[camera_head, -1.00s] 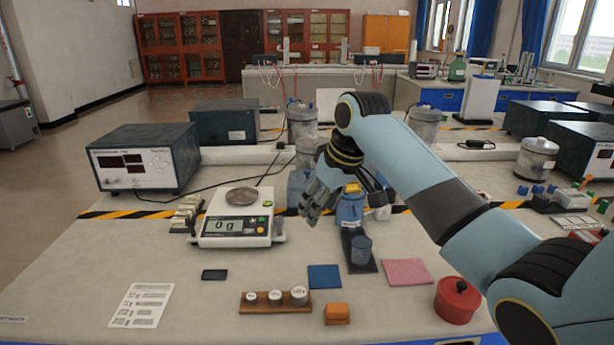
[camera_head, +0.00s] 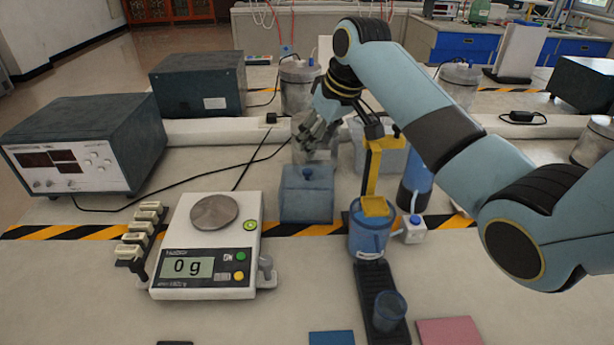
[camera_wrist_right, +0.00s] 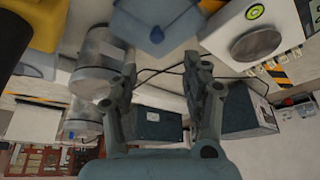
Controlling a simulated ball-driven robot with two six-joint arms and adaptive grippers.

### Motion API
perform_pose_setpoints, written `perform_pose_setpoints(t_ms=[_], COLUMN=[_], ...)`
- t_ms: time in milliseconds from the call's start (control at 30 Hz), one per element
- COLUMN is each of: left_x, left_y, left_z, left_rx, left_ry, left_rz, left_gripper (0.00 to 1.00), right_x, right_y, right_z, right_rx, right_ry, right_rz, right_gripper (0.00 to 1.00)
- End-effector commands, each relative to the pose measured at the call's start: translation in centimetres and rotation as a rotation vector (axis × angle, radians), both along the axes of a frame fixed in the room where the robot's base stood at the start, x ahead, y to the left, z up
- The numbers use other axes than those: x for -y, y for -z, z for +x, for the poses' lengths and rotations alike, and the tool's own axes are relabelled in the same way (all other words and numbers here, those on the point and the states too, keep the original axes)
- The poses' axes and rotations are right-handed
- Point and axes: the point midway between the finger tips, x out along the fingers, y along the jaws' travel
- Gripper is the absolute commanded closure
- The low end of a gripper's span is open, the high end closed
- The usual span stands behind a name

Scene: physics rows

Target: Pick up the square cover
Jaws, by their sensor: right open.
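The square cover (camera_head: 306,177) is blue with a small knob on top. It sits on a blue square box (camera_head: 306,208) behind and right of the scale. In the right wrist view the cover (camera_wrist_right: 155,14) shows at the top edge, partly cut off, knob toward the fingers. My right gripper (camera_head: 313,142) is open and empty, just above and behind the cover in the head view. Its spread fingers also show in the right wrist view (camera_wrist_right: 160,68), apart from the cover. My left gripper is not in view.
The scale (camera_head: 185,268), reading 0 g, stands to the left. A blue cup with a yellow piece (camera_head: 369,235) stands close on the right. A dark instrument (camera_head: 85,140) is at far left.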

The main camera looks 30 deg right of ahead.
Motion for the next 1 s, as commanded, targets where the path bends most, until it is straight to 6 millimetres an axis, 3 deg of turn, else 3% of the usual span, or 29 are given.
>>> perform_pose_setpoints(t_ms=[100, 267, 433, 700, 1000], left_x=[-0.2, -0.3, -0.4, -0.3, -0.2], left_y=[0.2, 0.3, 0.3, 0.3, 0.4], left_z=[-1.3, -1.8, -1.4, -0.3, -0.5], left_rx=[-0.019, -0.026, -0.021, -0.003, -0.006], left_ry=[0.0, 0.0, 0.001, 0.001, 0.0], left_rz=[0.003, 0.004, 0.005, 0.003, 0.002], left_gripper=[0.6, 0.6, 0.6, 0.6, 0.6], right_x=[-0.2, -0.4, -0.3, -0.2, -0.3], right_y=[2.0, 4.0, 5.3, 9.0, 9.5], right_z=[0.6, 1.5, 2.0, 3.3, 3.5], right_rx=[-0.005, -0.002, -0.003, -0.003, -0.001], right_ry=[0.001, 0.0, 0.001, 0.0, -0.001], right_rz=[0.001, 0.002, 0.001, 0.0, -0.001], right_gripper=[0.52, 0.52, 0.52, 0.52, 0.52])
